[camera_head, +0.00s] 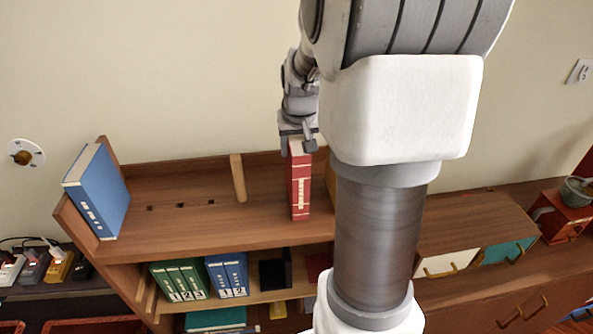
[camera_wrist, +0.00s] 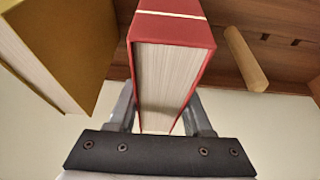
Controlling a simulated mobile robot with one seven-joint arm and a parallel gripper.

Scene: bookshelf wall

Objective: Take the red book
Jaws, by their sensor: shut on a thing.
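The red book (camera_head: 300,184) stands upright on the top shelf (camera_head: 200,225) in the head view, with white lettering on its spine. My gripper (camera_head: 298,138) is at its upper end, coming from above. In the wrist view the red book (camera_wrist: 172,30) lies between the two fingers of my gripper (camera_wrist: 162,108), which are shut on it, one on each cover. Its page block faces the camera. Whether its bottom touches the shelf is hard to tell.
A yellow book (camera_wrist: 60,45) stands close beside the red one, mostly hidden by my arm in the head view. A wooden peg (camera_head: 238,178) is to the left. A blue book (camera_head: 98,190) leans at the shelf's left end. Green binders (camera_head: 180,280) stand below.

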